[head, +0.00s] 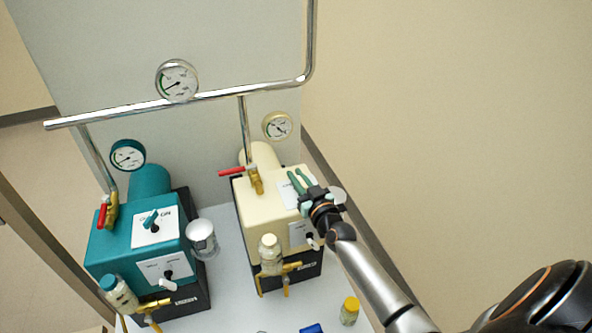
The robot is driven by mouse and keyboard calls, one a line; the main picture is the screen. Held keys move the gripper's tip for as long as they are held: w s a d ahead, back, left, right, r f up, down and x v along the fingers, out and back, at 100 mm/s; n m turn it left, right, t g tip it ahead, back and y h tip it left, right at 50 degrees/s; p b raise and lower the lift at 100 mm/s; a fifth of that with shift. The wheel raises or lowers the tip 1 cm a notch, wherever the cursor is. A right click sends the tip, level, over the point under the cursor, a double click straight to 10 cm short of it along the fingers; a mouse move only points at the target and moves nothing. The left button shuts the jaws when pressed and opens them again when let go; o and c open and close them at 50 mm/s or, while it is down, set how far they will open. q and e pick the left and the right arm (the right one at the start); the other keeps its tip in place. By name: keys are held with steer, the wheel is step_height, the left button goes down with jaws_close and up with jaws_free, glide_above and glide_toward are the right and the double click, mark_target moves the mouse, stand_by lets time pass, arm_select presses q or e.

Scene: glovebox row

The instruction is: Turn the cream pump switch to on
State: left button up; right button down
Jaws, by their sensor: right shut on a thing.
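My right gripper (299,182) reaches in from the lower right over this plate. Its green fingers are shut at the plate, on what appears to be the cream pump switch. The knob is mostly hidden by the fingers, so I cannot tell its position. A second white plate with a small pale lever (312,242) is on the pump's front face. My left gripper is not in view.
A red-handled valve (254,178) and pipe rise behind the cream pump. A yellow-capped jar (350,310) stands in front. The wall on the right is bare.

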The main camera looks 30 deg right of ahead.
steer(key=shift+d+m+h, duration=0.1)
steer(key=shift+m+h, duration=0.6)
steer(key=shift+h, duration=0.4)
steer(key=c, duration=0.9)
jaws_free()
steer(key=shift+s, duration=0.1)
steer(key=v, duration=1.2)
steer(key=shift+s+r+p, duration=0.25)
steer(key=shift+p, duration=0.05)
steer(key=s+a+f+n+g+y, duration=0.1)
steer(key=s+a+f+g+y, duration=0.1)
steer(key=s+a+f, duration=0.3)
steer(key=s+a+f+n+g+y, duration=0.2)
steer(key=s+a+f+g, duration=0.1)
steer(key=s+a+f, duration=0.2)
steer(key=s+a+f+n+g+y, duration=0.2)
steer(key=s+a+f+g, duration=0.1)
steer(key=s+a+f, duration=0.2)
steer(key=shift+s+a+f+y, duration=0.2)
steer(key=shift+s+f, duration=0.4)
steer(key=shift+f, duration=0.2)
steer(key=shift+s+a+f+y, duration=0.1)
steer(key=shift+s+f+y, duration=0.1)
steer(key=shift+s+f, duration=0.55)
